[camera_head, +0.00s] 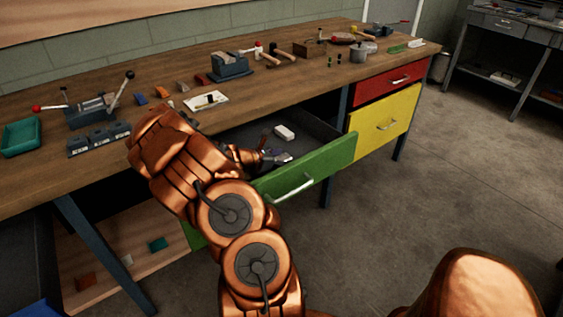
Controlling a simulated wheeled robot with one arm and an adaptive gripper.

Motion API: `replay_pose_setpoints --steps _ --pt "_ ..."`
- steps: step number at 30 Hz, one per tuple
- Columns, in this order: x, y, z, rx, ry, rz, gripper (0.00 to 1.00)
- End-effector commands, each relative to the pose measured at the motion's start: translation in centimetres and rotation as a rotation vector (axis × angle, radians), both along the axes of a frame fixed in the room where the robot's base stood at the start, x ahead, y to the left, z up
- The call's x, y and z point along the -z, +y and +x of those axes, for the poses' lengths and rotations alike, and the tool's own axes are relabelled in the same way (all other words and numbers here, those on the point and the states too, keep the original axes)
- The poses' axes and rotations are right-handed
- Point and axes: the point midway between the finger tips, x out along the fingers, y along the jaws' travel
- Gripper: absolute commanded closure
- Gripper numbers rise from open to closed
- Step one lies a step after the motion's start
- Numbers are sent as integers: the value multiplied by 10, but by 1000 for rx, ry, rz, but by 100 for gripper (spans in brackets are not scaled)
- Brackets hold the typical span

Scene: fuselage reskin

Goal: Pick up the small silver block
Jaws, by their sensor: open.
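My copper-coloured arm reaches over the open green-fronted drawer (312,172). My gripper (276,156) is low inside the drawer, just behind the green front, with its jaws open; its fingers are small and partly hidden by my wrist. A small pale block (285,132), whitish to silver, lies on the drawer floor behind and slightly right of my gripper, apart from it. A grey, silvery shape shows right at the fingertips; I cannot tell whether it is a block or part of the fingers. My arm hides the left part of the drawer.
The wooden bench top (130,97) above holds a vise (230,66), hammers, a teal tray (22,137) and a white card (206,101). Red (390,82) and yellow (384,122) drawers are shut at the right. The green drawer's walls and front surround my gripper. Floor at right is clear.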

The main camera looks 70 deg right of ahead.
Motion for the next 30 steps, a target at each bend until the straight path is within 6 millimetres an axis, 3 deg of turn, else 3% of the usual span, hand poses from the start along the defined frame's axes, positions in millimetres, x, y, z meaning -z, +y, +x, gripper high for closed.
replay_pose_setpoints --steps 11,30 --pt "3 -5 -4 1 -1 1 26" --pt "2 -5 -3 0 -1 0 93"
